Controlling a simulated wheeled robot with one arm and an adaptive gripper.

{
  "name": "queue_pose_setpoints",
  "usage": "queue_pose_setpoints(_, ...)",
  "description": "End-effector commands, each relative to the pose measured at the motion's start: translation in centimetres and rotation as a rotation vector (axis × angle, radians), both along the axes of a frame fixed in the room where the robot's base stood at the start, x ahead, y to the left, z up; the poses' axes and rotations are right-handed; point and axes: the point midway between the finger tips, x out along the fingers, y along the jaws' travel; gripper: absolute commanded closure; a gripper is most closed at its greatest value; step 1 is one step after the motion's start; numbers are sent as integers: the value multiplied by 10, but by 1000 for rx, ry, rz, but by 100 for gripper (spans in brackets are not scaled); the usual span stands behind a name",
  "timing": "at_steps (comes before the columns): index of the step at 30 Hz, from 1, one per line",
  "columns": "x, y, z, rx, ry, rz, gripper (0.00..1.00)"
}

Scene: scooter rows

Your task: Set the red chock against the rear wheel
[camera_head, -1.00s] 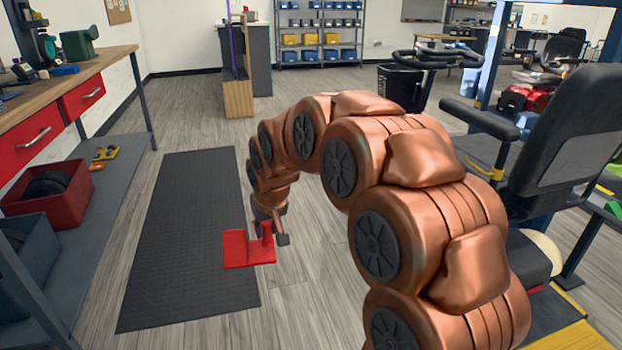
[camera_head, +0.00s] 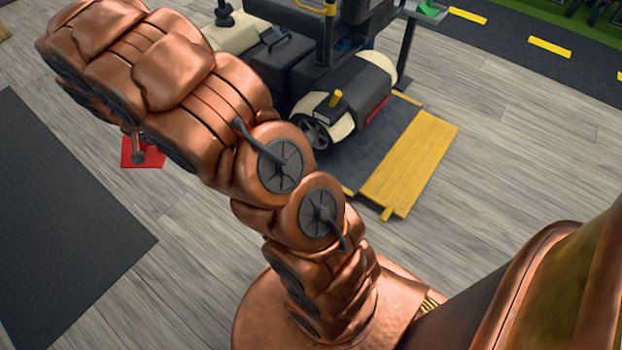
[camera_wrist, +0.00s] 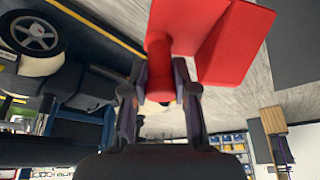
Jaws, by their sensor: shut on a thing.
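The red chock (camera_wrist: 212,45) is held in my gripper (camera_wrist: 158,85), whose two dark fingers close around its round red post in the wrist view. In the head view only part of the red chock (camera_head: 143,153) shows at the left, with my arm hiding the rest. The gripper tips there are mostly hidden by my arm. The scooter's rear wheel (camera_head: 318,133) shows at the upper middle, to the right of the chock and well apart from it. A wheel of the scooter also shows at the upper left of the wrist view (camera_wrist: 36,34).
The scooter (camera_head: 345,90) stands by a dark platform with a yellow ramp (camera_head: 412,165). A dark mat (camera_head: 60,225) lies on the left. Wooden floor is clear to the right of the ramp. My arm crosses much of the head view.

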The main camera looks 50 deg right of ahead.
Motion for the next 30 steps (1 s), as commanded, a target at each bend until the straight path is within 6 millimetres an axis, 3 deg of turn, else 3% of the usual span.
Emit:
queue_pose_setpoints(11, 4, -37, -92, 2, 3, -442, 100)
queue_pose_setpoints(19, -12, -75, -158, 0, 6, -778, 100)
queue_pose_setpoints(30, -41, -120, -219, 1, 0, -1114, 100)
